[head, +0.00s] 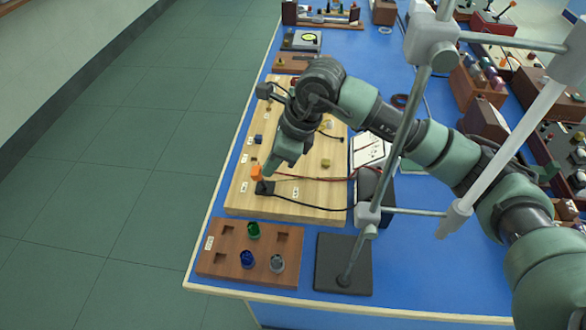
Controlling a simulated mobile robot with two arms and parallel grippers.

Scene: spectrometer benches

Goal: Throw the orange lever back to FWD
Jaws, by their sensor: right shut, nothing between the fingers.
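The orange lever (257,174) stands up from a small black base (264,187) near the front left part of the wooden board (240,203). White labels sit near it, one beyond and one to its right; they are too small to read, so I cannot tell which side is FWD. My right gripper (270,173) comes in from the right and points down just right of the lever's orange tip. It is shut with nothing in it. I cannot tell whether it touches the lever. My left gripper is not in view.
A brown block (212,265) with green, blue and grey pieces lies in front of the board. A metal stand on a black plate (330,275) rises at its right, its rods crossing before my arm. Cables cross the board. Open floor lies left.

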